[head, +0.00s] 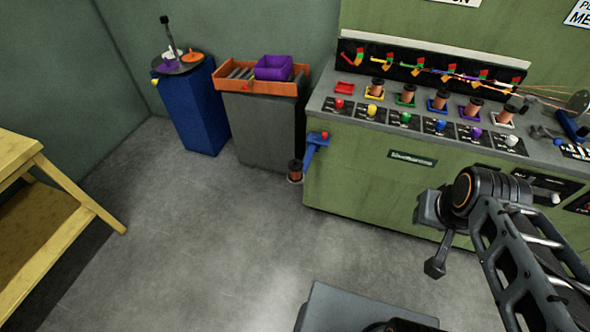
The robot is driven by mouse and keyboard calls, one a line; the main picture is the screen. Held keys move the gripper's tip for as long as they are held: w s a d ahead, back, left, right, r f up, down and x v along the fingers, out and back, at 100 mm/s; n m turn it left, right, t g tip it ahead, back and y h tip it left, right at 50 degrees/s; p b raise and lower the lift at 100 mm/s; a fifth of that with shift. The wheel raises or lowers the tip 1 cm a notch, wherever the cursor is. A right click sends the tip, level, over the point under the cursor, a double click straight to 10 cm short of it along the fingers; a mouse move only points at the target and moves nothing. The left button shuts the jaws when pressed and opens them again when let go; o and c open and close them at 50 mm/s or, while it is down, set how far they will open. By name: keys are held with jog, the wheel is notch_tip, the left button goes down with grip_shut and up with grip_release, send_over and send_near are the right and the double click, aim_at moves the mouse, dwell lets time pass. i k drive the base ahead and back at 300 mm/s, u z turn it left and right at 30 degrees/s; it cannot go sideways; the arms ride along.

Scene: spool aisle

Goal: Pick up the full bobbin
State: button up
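Several copper-coloured bobbins stand on the green machine's top. They stand at the yellow square (377,88), green square (406,94), blue square (438,99), purple square (472,107) and white square (504,116). The red square (345,88) has no bobbin on it. Another copper-brown bobbin (295,171) is low at the machine's left front corner, by a blue bracket (313,150). How full each one is cannot be told at this size. My gripper (433,240) seems to be at the dark arm's end, in front of the machine; its fingers are unclear.
An orange tray (228,82) with a purple bin (273,67) tops a grey cabinet (265,130). A blue pedestal (192,110) carries a round dark plate. A yellow wooden table (20,152) stands at left. The grey floor between is clear. Coloured buttons line the machine's front edge.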

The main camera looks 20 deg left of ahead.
aim_at(296, 166)
jog(key=z, duration=3.55)
jog(key=k, duration=2.75)
jog(key=u, duration=2.15)
